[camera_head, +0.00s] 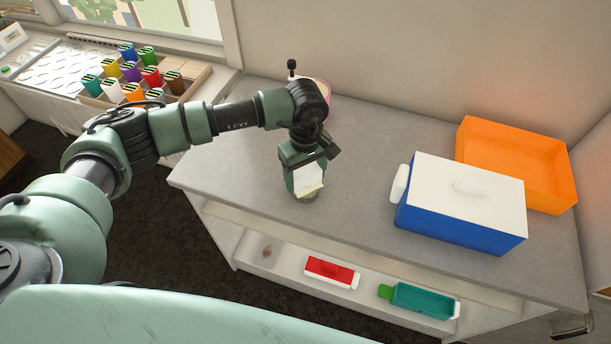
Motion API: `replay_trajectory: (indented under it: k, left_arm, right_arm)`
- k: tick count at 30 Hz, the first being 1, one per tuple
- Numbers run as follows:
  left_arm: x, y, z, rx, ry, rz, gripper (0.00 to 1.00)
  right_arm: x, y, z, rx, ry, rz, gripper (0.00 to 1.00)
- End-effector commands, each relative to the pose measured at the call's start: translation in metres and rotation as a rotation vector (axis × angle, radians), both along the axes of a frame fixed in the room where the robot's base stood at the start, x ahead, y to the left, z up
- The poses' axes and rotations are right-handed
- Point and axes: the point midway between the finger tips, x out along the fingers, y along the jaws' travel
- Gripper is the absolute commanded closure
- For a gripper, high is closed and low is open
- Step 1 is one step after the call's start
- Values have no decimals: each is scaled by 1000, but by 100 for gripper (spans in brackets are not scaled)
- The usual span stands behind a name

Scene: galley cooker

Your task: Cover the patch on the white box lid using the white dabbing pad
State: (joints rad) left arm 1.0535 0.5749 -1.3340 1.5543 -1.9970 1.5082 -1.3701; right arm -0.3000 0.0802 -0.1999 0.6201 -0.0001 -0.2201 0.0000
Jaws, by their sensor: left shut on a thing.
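The box (450,230) is blue with a white lid (440,180) and stands on the right part of the grey counter. A faint pale outline (472,186) shows on the lid; I cannot tell whether it is the patch or a raised part. My left gripper (306,184) points down over the counter, left of the box and apart from it. It is shut on a small white piece with a yellowish lower edge, apparently the dabbing pad (308,178), partly hidden by the fingers. My right gripper is not in view.
An orange tray (520,147) stands behind the box. A pinkish round container (321,88) is partly hidden behind my left wrist. A red box (331,271) and a teal tray (421,300) sit on the lower shelf. The grey counter (360,150) is clear between gripper and box.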

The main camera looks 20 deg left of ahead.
Motion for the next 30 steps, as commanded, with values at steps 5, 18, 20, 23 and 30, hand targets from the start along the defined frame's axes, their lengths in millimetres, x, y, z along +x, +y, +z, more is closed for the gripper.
replay_trajectory:
  k: [5, 18, 20, 23, 30]
  left_arm:
    - [1, 0, 18, 0, -3, -1, 65]
    - [1, 0, 54, 0, -4, 1, 65]
    - [1, 0, 57, 0, -4, 1, 65]
    - [1, 0, 60, 0, -3, 1, 65]
    - [1, 0, 59, 0, -3, 1, 65]
  right_arm:
    - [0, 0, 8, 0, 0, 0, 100]
    - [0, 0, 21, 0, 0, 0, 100]
    - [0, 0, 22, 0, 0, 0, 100]
    - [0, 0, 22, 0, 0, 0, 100]
    - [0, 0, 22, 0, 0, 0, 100]
